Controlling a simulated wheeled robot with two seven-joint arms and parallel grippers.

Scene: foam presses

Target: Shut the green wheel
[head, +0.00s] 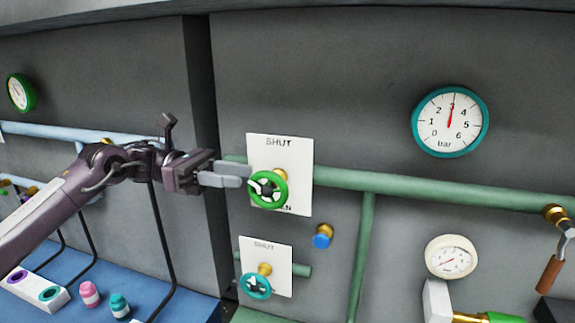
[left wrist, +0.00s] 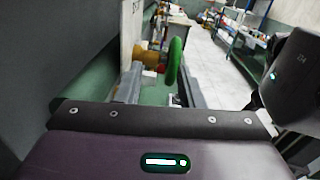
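The green wheel (head: 269,205) sits on a brass stem in front of a white plate (head: 294,160) with SHUT at the top and a partly hidden word ending in EN at the bottom. My left gripper (head: 246,175) reaches in from the left, its fingertips at the wheel's left edge. In the left wrist view its two fingers (left wrist: 159,84) stand apart, with the green wheel (left wrist: 174,60) seen edge-on ahead and the brass stem (left wrist: 146,58) left of it. No grip on the rim shows; I cannot tell whether a finger touches it. My right gripper is not in view.
A teal wheel (head: 256,287) with its own SHUT plate is below. A green pipe (head: 420,187) runs right behind the plate. A blue knob (head: 322,238) is at lower right. A teal-rimmed gauge (head: 450,121) and a cream gauge (head: 451,257) are on the right. A blue bench (head: 185,292) lies below the arm.

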